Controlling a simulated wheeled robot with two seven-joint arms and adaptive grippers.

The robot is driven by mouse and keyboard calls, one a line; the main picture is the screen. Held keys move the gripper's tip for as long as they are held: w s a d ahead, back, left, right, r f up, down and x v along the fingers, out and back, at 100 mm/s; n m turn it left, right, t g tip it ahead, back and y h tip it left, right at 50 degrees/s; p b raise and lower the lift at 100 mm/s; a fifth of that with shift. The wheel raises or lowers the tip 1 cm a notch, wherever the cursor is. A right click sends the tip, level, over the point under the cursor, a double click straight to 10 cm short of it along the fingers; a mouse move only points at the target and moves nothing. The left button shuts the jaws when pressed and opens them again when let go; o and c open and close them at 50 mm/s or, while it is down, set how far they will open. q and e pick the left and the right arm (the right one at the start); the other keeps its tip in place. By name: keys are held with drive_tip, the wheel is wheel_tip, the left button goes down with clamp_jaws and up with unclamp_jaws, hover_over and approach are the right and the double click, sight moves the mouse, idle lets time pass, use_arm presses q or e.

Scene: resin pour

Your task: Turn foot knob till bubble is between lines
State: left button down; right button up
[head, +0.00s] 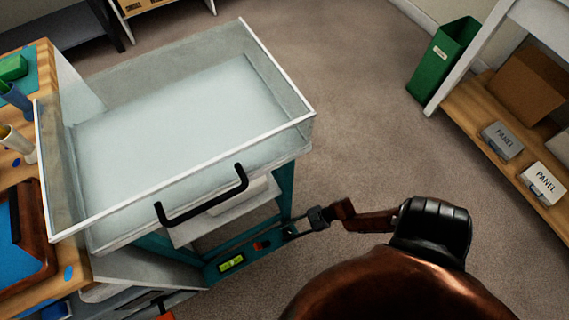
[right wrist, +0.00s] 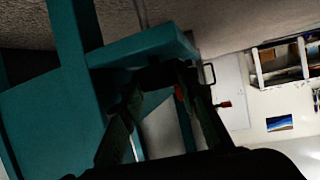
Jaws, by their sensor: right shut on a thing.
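The level vial (head: 231,262) is a small yellow-green tube set in the teal rail (head: 218,275) at the low front of the stand. It is too small to tell where its bubble sits against the lines. My right gripper (head: 293,231) reaches in from the right to the rail's right end, beside the stand leg. In the right wrist view, its two fingers (right wrist: 165,105) close from both sides on a dark thing, seemingly the foot knob (right wrist: 165,75), just under a teal slab (right wrist: 145,45). The fingers and shadow hide most of the knob. My left gripper is not in view.
A clear-walled tray (head: 180,187) with a black handle (head: 203,196) stands above the rail. A wooden bench (head: 20,160) is at left. At right are a green bin (head: 440,62) and a shelf with grey panel boxes (head: 502,140). Carpet between is clear.

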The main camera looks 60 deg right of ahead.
drive_tip(key=shift+d+f+n+g+y+b, duration=0.1)
drive_tip(key=shift+d+n+g+y+b, duration=0.1)
drive_tip(key=shift+n+g+y+b, duration=0.6)
drive_tip(key=shift+n, duration=0.3)
drive_tip(key=o, duration=0.9)
drive_tip(key=shift+a, duration=0.1)
drive_tip(key=v, duration=1.2)
drive_tip(key=shift+w+r, duration=0.2)
drive_tip(key=shift+r, duration=0.1)
